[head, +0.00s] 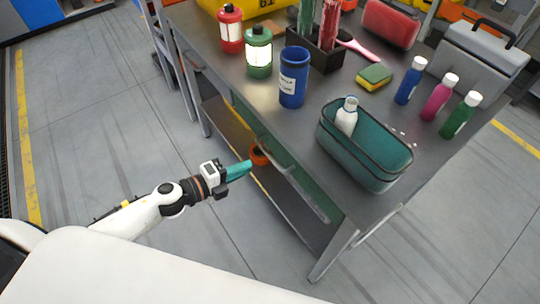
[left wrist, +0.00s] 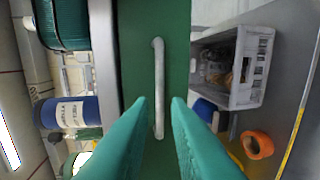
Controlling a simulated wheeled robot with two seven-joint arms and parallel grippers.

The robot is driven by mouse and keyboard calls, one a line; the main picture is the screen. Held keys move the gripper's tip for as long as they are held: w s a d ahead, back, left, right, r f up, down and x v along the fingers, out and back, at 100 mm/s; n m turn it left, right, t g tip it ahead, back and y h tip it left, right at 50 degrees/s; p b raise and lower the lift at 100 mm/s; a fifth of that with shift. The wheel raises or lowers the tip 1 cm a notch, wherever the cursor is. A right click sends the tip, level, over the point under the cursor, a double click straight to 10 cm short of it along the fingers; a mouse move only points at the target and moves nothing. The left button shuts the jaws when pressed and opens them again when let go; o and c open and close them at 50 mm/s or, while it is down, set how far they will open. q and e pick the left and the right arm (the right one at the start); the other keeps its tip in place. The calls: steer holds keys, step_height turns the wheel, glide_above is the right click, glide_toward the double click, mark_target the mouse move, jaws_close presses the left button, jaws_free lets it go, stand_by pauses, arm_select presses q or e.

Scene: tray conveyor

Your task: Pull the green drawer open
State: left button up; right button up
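The green drawer (left wrist: 137,75) fills the middle of the left wrist view as a flat green front. Its pale grey bar handle (left wrist: 159,75) runs up and down in that picture. My left gripper (left wrist: 159,103) is open, with one teal finger on each side of the handle's line. I cannot tell whether the fingertips reach around the bar or stop just short of it. In the head view my left gripper (head: 248,166) is at the table's near side, below the top; the drawer front is seen steeply there and partly hidden. My right gripper is not in view.
The table top (head: 235,97) above holds a blue jar (head: 293,80), a teal bin (head: 375,165), bottles and lanterns. A grey crate (left wrist: 245,70) and an orange ring (left wrist: 257,145) are beside the drawer in the wrist view. Floor left of the table is clear.

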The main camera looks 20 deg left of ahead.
mark_target(270, 156)
arm_select(q)
steer(key=p+x, duration=0.1)
steer(key=x, duration=0.8)
steer(key=shift+w+d, duration=0.15)
steer(key=shift+w, duration=0.1)
steer(key=shift+c, duration=0.4)
jaws_close()
